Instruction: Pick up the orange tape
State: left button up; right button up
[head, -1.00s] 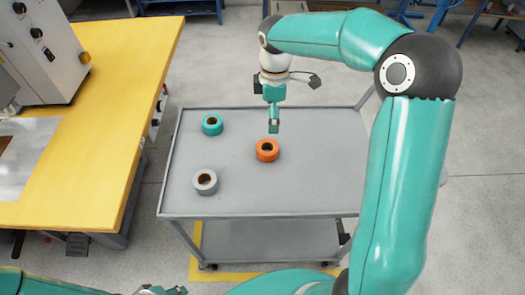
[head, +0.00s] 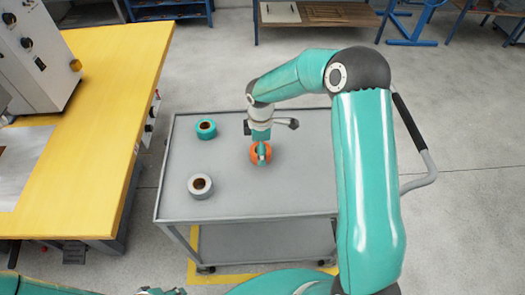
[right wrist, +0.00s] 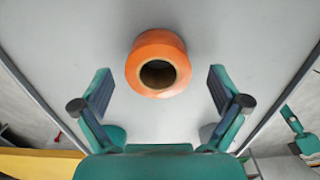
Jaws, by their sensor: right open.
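The orange tape (head: 254,156) lies flat on the grey cart top, partly hidden behind my right gripper in the head view. In the right wrist view the orange tape (right wrist: 144,62) is a ring with a dark hole, centred ahead of the fingers. My right gripper (head: 262,155) points down above the tape. In the right wrist view the right gripper (right wrist: 159,78) is open and empty, one finger towards each side of the tape, with clear gaps. Part of my left gripper (head: 162,291) shows at the bottom edge; its fingers cannot be made out.
The cart top (head: 240,195) also holds a teal tape (head: 206,129) at the back left and a grey tape (head: 200,186) at the front left. A yellow workbench (head: 85,165) stands left of the cart. The cart's right part is behind my right arm.

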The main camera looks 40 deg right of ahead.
jog(key=shift+f, duration=1.2)
jog(key=c, duration=1.3)
jog(key=shift+r, duration=0.15)
